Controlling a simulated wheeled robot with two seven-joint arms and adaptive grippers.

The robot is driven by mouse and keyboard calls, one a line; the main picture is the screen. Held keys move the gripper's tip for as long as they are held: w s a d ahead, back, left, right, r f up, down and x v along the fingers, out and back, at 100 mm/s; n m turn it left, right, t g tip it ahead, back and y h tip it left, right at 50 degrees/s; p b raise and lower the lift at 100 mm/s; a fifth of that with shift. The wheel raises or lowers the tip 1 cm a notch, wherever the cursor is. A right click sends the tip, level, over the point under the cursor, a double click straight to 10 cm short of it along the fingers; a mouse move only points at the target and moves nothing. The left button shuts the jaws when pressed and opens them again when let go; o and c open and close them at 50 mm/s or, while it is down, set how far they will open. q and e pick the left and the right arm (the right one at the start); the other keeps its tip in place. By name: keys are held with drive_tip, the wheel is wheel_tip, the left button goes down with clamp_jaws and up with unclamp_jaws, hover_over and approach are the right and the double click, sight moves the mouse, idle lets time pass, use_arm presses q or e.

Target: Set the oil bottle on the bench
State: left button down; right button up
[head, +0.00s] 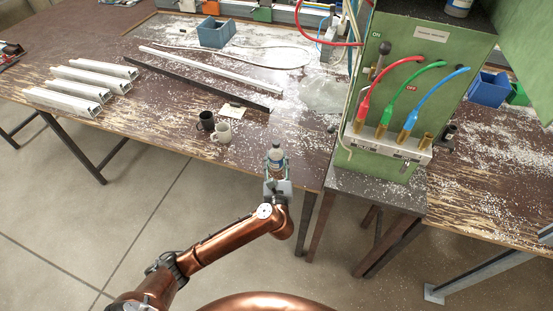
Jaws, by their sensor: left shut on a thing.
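In the head view the bottle overlaps the near edge of the brown wooden bench (170,122), right of two mugs. I cannot tell whether the bottle touches the bench. My right gripper is out of view.
A black mug (206,121) and a cream mug (222,132) stand near the bench's front edge by a paper note (232,112). Metal profiles (75,88) lie at left. A green machine (415,75) with coloured hoses stands right. Shavings litter the bench.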

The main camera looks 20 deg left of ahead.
use_arm(q)
drive_tip(key=c, duration=1.4)
unclamp_jaws()
drive_tip(key=shift+o, duration=0.2)
drive_tip(key=shift+r, duration=0.2)
drive_tip(key=p+v, duration=0.1)
drive_tip(key=v, duration=1.1)
